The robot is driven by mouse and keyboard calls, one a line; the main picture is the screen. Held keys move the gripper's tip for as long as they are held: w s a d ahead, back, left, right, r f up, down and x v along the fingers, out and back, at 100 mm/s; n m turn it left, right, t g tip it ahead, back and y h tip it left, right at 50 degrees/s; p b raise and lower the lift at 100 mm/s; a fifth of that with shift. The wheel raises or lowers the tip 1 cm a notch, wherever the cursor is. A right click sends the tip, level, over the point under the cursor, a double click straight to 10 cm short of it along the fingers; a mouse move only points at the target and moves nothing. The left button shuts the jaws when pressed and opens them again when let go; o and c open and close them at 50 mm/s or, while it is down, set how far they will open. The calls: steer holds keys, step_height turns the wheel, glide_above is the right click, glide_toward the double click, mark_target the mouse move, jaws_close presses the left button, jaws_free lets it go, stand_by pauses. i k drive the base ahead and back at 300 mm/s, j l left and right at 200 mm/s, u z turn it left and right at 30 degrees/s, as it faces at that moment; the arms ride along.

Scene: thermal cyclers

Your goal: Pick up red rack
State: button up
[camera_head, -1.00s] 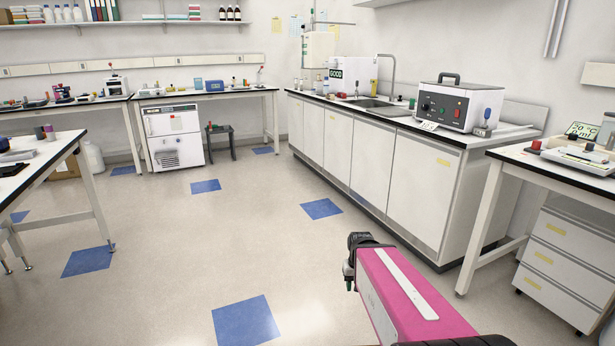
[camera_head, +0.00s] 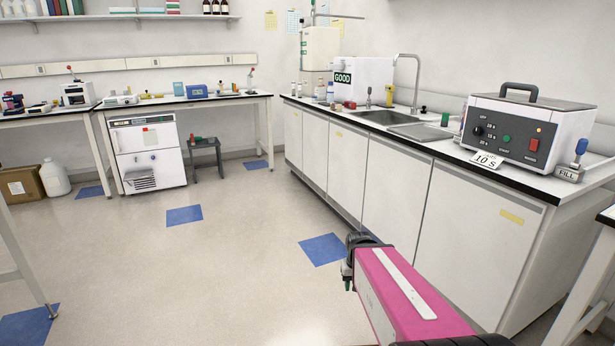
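I cannot pick out a red rack for certain in this view. A small red item (camera_head: 349,104) stands on the sink counter by the white box labelled GOOD, too small to identify. My pink arm reaches in from the bottom right over the floor. The dark end of it (camera_head: 352,274) is far from any bench, and nothing is seen held there. Its fingers cannot be made out.
The sink counter (camera_head: 452,153) runs along the right, with a sink (camera_head: 385,117) and a grey-fronted bath (camera_head: 520,130). A back bench (camera_head: 190,100) holds small devices and a blue box (camera_head: 197,91). A stool (camera_head: 205,143) stands beneath it. The middle floor is clear.

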mark_target(347, 102)
steer(key=i+z, duration=0.1)
steer(key=i, duration=0.6)
steer(key=i+j, duration=0.15)
steer(key=i, duration=0.55)
steer(key=i+j+z, duration=0.15)
steer(key=i, duration=0.55)
